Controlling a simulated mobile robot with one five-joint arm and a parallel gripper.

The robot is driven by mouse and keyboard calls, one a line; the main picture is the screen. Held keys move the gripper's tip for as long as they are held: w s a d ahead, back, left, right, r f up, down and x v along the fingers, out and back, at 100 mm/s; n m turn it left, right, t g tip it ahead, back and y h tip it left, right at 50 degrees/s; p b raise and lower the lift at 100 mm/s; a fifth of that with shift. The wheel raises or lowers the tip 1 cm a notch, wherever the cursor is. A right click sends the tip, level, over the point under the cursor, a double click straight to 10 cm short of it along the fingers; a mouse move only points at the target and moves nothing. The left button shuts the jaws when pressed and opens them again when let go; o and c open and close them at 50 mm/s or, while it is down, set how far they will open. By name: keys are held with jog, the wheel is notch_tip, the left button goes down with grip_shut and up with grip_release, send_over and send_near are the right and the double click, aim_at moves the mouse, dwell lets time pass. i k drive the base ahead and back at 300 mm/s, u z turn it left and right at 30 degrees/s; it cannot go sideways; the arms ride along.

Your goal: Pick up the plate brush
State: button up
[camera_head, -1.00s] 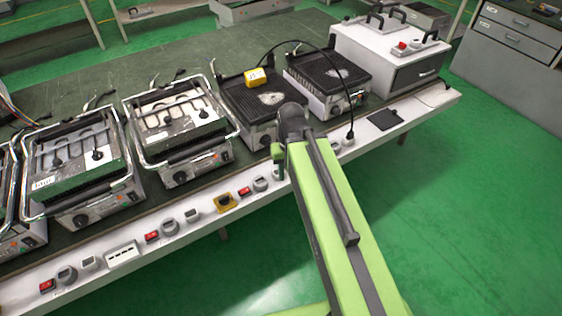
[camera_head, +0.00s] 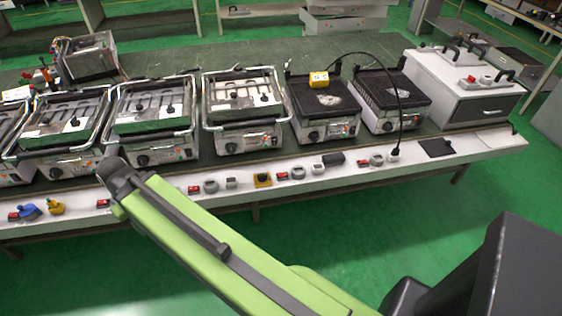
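I cannot pick out the plate brush with certainty. A small dark object (camera_head: 333,158) lies on the white front ledge below the black-plated grills, but its shape is too small to name. Colourful small items (camera_head: 42,77) stand at the far left of the bench and are also too small to tell. My green arm reaches from the lower middle to a dark joint in front of the left grills. My gripper does not show beyond that joint.
A row of open contact grills (camera_head: 243,105) stands on the long bench. A yellow box (camera_head: 318,79) sits on a black-plated grill, with a cable arching nearby. A white box unit (camera_head: 465,90) stands at right. Switches and knobs line the ledge. Green floor in front is clear.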

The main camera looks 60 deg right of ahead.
aim_at(333, 159)
jog(key=u, duration=1.25)
jog(key=k, duration=1.75)
jog(key=z, duration=0.95)
jog(key=i, duration=1)
jog(key=u, duration=0.05)
